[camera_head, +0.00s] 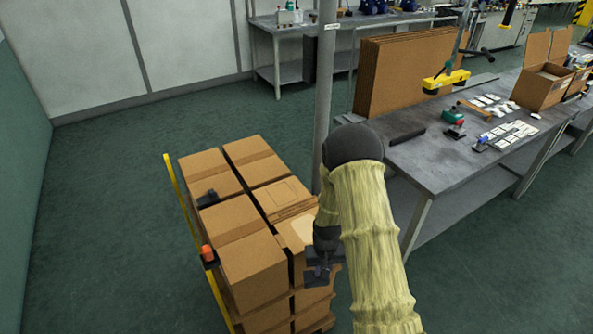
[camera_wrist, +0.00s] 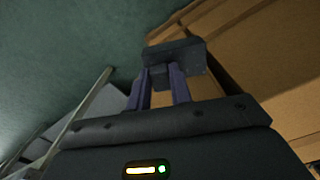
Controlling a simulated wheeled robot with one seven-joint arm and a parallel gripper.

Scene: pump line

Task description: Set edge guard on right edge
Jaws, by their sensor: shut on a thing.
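A dark grey edge guard (camera_wrist: 180,58) is between my gripper's fingertips (camera_wrist: 161,84) in the wrist view, beside a cardboard box (camera_wrist: 285,70). In the head view, my gripper (camera_head: 324,258) is at the right side of the carton stack (camera_head: 250,268), low by the front right boxes. The guard's exact contact with the box edge cannot be told.
A yellow strip (camera_head: 186,217) with an orange-and-black device (camera_head: 208,254) runs along the stack's left side. A grey post (camera_head: 325,80) stands behind. A workbench (camera_head: 425,170) with tools and flat cardboard is at right. Floor at left is clear.

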